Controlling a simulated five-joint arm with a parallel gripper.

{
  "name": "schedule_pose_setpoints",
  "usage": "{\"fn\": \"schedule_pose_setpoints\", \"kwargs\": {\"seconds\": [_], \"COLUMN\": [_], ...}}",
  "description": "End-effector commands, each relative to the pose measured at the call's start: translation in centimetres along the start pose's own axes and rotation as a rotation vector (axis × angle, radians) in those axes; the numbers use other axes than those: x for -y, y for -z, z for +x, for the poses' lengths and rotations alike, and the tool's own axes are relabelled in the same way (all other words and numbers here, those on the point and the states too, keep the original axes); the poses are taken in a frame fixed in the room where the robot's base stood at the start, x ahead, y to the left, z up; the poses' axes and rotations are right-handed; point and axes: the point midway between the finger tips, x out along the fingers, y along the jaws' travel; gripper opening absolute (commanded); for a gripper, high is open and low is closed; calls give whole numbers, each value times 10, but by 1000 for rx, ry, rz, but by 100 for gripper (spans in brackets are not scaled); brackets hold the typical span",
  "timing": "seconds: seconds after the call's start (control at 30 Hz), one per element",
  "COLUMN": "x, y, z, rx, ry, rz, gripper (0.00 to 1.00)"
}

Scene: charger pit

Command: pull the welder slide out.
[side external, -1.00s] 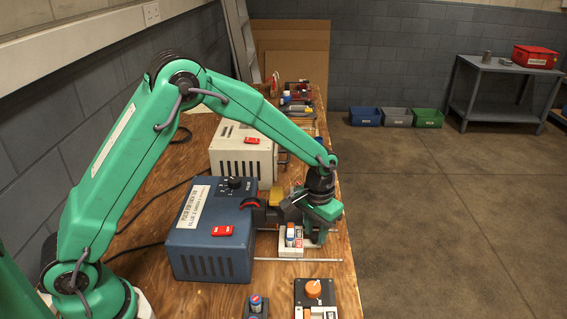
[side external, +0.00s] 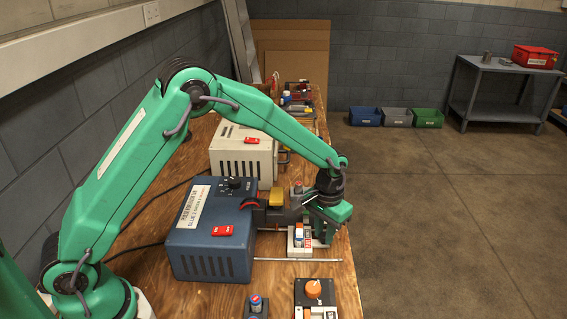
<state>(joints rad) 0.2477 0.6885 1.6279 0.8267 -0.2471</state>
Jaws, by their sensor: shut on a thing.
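The welder is a blue box (side external: 212,250) with a black knob, a red tag and a white label, standing on the wooden bench. Its slide (side external: 299,250) is a white carriage holding small battery cells, out to the right of the box between thin metal rods. My gripper (side external: 322,234) is low at the slide's right end and shut on it. The gripper's body hides the exact grip. A dark welding head with a yellow block (side external: 276,198) reaches from the box above the slide's back side.
A cream box (side external: 243,155) stands behind the welder. A black unit with an orange knob (side external: 314,289) and a small cell holder (side external: 255,307) are at the front. A metal rod (side external: 298,260) lies in front of the slide. The bench's right edge is close to my gripper.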

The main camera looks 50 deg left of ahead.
Motion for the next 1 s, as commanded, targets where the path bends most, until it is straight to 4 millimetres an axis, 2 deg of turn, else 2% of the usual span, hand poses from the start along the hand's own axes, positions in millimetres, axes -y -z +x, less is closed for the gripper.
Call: {"fn": "schedule_pose_setpoints", "kwargs": {"seconds": [0.4,0.8,0.83,0.87,1.0], "x": [-33,-35,-35,-35,-35], "y": [34,36,36,36,36], "z": [0,-1,-1,-1,-1], "rx": [-4,-5,-5,-4,-3], "ry": [-1,-1,-1,-1,-1], "rz": [-1,-2,-2,-2,-1], "gripper": [0,0,27,30,30]}}
